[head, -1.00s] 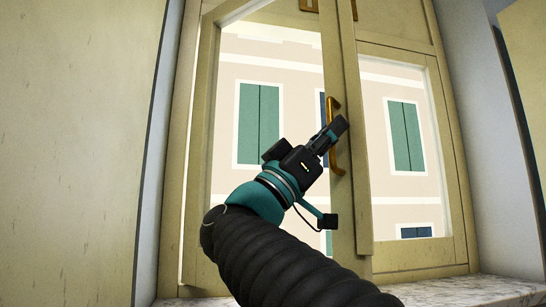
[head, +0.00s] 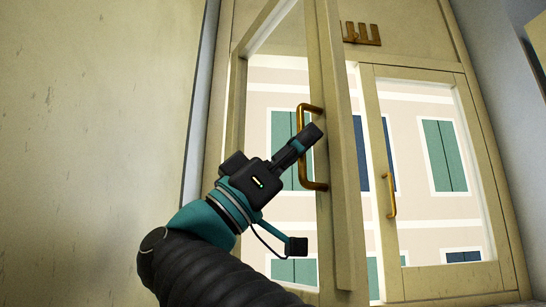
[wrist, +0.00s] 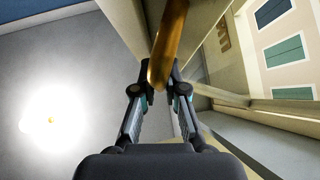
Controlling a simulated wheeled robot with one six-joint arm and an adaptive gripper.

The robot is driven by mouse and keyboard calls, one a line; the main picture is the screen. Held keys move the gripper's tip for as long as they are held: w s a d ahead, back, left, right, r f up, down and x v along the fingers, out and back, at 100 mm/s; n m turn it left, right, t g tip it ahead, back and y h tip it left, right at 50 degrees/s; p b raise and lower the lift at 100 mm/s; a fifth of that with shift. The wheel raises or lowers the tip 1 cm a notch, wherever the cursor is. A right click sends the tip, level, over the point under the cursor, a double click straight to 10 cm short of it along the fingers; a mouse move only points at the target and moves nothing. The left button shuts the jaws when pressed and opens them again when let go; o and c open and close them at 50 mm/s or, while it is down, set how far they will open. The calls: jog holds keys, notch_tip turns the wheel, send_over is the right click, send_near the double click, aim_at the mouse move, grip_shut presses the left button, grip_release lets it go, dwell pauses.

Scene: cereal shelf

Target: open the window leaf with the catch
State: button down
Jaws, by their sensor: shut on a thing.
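The left window leaf (head: 347,180) is a cream frame with glass, swung inward and standing clear of the right leaf. Its brass bow handle (head: 322,186) is on the leaf's free edge. My gripper (head: 312,137) is shut on this handle at its middle. In the wrist view, the handle (wrist: 167,42) runs between the fingertips of my gripper (wrist: 160,90). A brown, comb-shaped piece, apparently the catch (head: 361,34), sits on the frame above the opening; it also shows in the wrist view (wrist: 224,37).
The right leaf (head: 440,282) stands in the frame with its own brass handle (head: 391,194). A cream panel (head: 90,150) fills the left side close by. Green-shuttered facade shows outside. Grey floor or wall with a bright glare lies left in the wrist view.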

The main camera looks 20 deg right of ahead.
jog(key=c, duration=1.5)
grip_release()
jog(key=shift+r, duration=0.1)
send_near(321, 64)
jog(key=shift+x, duration=2.1)
